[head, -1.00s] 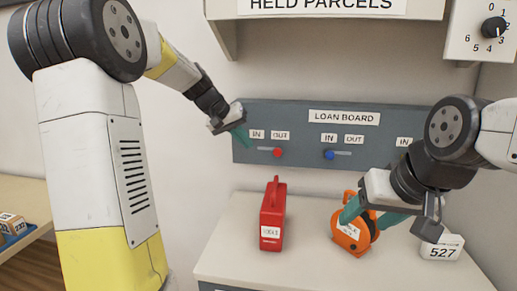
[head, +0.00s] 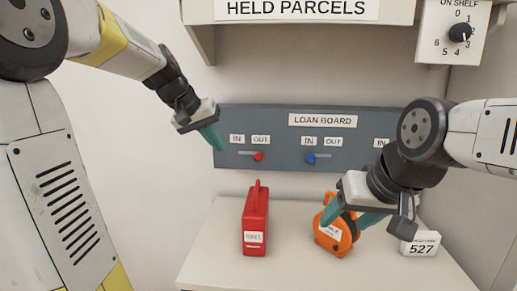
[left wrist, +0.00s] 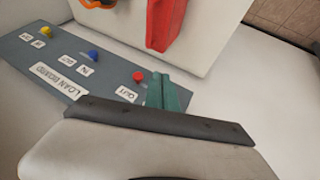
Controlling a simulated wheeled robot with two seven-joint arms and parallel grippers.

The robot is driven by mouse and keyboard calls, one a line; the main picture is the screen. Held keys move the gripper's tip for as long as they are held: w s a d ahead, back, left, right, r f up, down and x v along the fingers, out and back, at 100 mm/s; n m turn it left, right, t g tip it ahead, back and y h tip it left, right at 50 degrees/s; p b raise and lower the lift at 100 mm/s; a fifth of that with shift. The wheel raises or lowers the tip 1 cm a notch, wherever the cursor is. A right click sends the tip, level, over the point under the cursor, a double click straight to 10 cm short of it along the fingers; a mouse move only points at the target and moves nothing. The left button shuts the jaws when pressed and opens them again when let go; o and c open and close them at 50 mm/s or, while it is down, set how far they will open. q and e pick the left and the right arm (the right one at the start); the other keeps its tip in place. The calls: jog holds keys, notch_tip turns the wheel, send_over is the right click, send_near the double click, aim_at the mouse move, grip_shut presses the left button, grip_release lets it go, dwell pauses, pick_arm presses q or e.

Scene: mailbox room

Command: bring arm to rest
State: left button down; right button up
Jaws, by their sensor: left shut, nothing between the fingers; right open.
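My left gripper (head: 212,138) is shut and empty, in front of the left end of the grey loan board (head: 230,168). In the left wrist view its green fingers (left wrist: 165,92) are together, close to the red knob (left wrist: 139,76); I cannot tell whether they touch the board. My right gripper (head: 354,212) is open at the orange reel-shaped item (head: 336,240) on the counter. Its fingers partly cover the item, and I cannot tell whether they touch it.
A red case (head: 256,226) stands upright on the counter (head: 215,240). A white block marked 527 (head: 420,244) sits at the right. The board has red (head: 259,156) and blue (head: 310,158) slider knobs. The held parcels shelf (head: 300,12) and a dial box (head: 455,35) hang above.

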pick_arm(q)
jog(key=s+f+y, duration=0.1)
jog(key=s+f, duration=0.2)
jog(key=s, duration=0.8)
jog(key=s+f+y, duration=0.1)
jog(key=s+f, duration=0.3)
jog(key=s, duration=0.7)
jog(key=shift+d+t, duration=0.3)
jog(key=shift+d, duration=0.05)
jog(key=shift+s+f, duration=0.1)
